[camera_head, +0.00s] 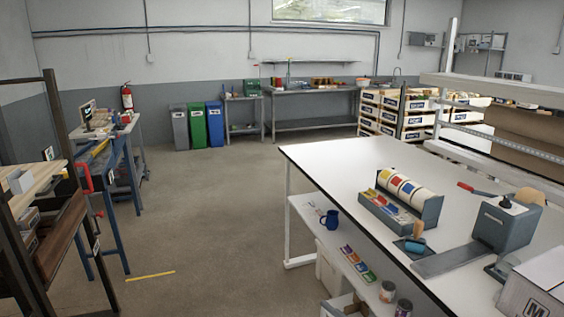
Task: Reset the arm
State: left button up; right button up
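Neither of my arms nor grippers shows in the head view. The task names no object other than the arm. The nearest surface is a white-topped table (337,168) at the right, with a lower shelf (303,206). On its top are a grey dispenser with coloured rolls (408,190), a tray of coloured pieces (387,210), a blue item on a dark pad (414,246), a grey tape machine (503,222) and a white box (537,287).
A blue mug (330,219) and cans stand on the lower shelf. Blue-legged benches (117,165) and a dark rack (62,180) line the left. Bins (197,125) and a metal bench (310,91) stand at the back. The middle floor (215,205) is clear.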

jog(key=s+d+f+m+h, duration=0.3)
jog(key=f+m, duration=0.1)
jog(key=f, duration=0.5)
jog(key=s+d+f+m+h, duration=0.3)
jog(key=f, duration=0.6)
jog(key=s+d+f+m+g+h, duration=0.2)
jog(key=s+d+f+m, duration=0.1)
jog(key=s+f, duration=0.5)
jog(key=s+d+f+m+g+h, duration=0.1)
jog(key=s+d+f+m+h, duration=0.15)
jog(key=s+f, duration=0.6)
jog(key=s+d+f+m+g+h, duration=0.25)
jog(key=s+f+g, duration=0.25)
jog(key=s+f, duration=1.1)
jog(key=s+f+m+g, duration=0.2)
jog(key=s+g, duration=0.3)
jog(key=s, duration=2)
jog(key=shift+s+a+f+m+h, duration=0.2)
jog(key=shift+s+f+m+h, duration=0.15)
jog(key=shift+f, duration=0.3)
